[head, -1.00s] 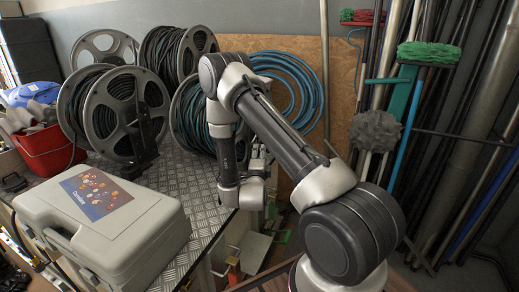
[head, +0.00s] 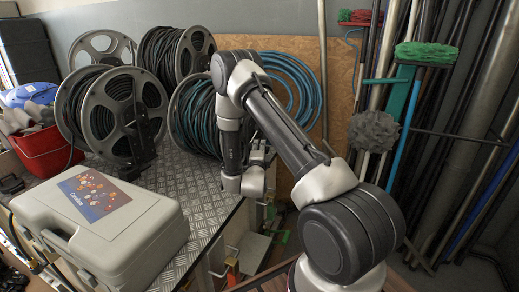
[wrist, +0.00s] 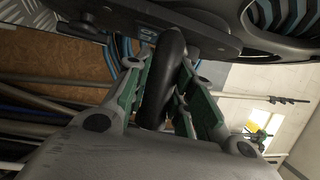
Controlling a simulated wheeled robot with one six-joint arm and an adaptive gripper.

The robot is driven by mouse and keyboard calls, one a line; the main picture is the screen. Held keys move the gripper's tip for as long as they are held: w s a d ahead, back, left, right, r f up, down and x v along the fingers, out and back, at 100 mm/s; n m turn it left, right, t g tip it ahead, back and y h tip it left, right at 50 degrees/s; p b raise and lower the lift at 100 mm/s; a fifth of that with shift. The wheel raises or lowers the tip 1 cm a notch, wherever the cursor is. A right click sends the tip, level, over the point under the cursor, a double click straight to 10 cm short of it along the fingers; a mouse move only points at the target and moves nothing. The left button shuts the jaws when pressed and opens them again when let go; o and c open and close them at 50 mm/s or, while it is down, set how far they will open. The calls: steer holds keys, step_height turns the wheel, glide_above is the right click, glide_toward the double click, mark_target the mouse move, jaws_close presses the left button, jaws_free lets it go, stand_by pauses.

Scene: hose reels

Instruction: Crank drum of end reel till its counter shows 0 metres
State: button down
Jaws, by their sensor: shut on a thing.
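The end reel, wound with blue and dark hose (head: 190,118), stands at the right end of the row of reels, partly behind my arm. My gripper (head: 262,153) is at the right side of this reel, above the edge of the metal deck. In the wrist view my gripper (wrist: 160,95) has its green-padded fingers closed around a dark, rounded crank handle (wrist: 168,60). The reel's dark side (wrist: 205,25) fills the top of that view. The counter and its reading cannot be made out in either view.
More reels (head: 122,100) stand to the left. A grey case (head: 120,225) lies on the front of the deck (head: 195,185). A red bucket (head: 45,150) is at the far left. Poles and brooms (head: 425,55) lean at the right, with a chipboard panel (head: 335,80) behind.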

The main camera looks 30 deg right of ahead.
steer(key=shift+s+a+r+m+g+y, duration=0.1)
steer(key=shift+a+r+m+g+y, duration=0.15)
steer(key=shift+r+g, duration=0.15)
steer(key=shift+s+a+r+m+g+y, duration=0.1)
steer(key=shift+r+m+g+y, duration=0.2)
steer(key=shift+r, duration=0.1)
step_height(320, 180, up, 2)
steer(key=shift+s+a+r+m+g+y, duration=0.15)
steer(key=shift+m+g+y, duration=0.2)
steer(key=shift+g+y, duration=0.45)
step_height(320, 180, up, 3)
steer(key=g+y, duration=0.1)
steer(key=m+g+y, duration=0.1)
steer(key=shift+r+g+y, duration=0.2)
steer(key=shift+g+y, duration=0.15)
steer(key=shift+g, duration=0.05)
steer(key=shift+w+d+r, duration=0.15)
steer(key=shift+d+r, duration=0.05)
steer(key=shift+r, duration=0.25)
steer(key=shift+w+d+r, duration=0.15)
steer(key=shift+d+r, duration=0.05)
steer(key=shift+r, duration=0.25)
steer(key=c, duration=1.2)
jaws_free()
